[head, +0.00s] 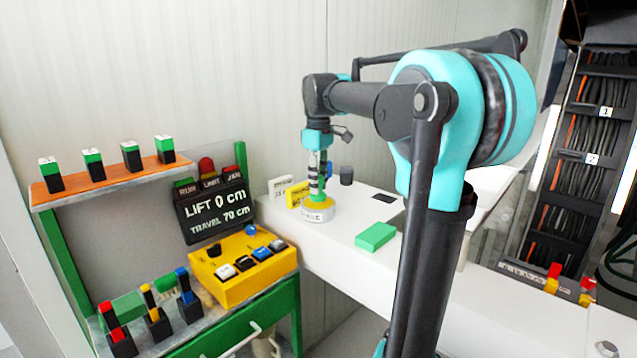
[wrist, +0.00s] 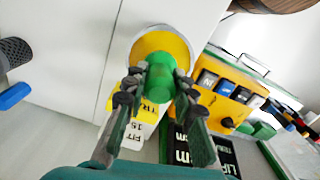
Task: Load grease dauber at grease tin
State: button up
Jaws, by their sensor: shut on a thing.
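The grease tin (head: 317,214) is a short round white pot with lettering on its side, standing on the white bench top. My gripper (head: 317,180) points down over it and is shut on the green grease dauber (head: 318,196). In the wrist view my gripper (wrist: 157,92) has a finger on each side of the dauber (wrist: 160,78), seen end-on. Beyond it the tin (wrist: 180,46) shows a yellow inside. The dauber's lower end is over or in the tin; I cannot tell whether it touches the grease.
Yellow and white cards (head: 299,194) stand close behind the tin. A dark cylinder (head: 346,175) is to its right. A green block (head: 376,236) lies nearer the bench front. A yellow button box (head: 243,264) and black sign (head: 214,208) are at left. Bench between tin and green block is clear.

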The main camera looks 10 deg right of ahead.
jog(key=shift+f, duration=0.55)
dwell(1.4)
jog(key=shift+r, duration=3.55)
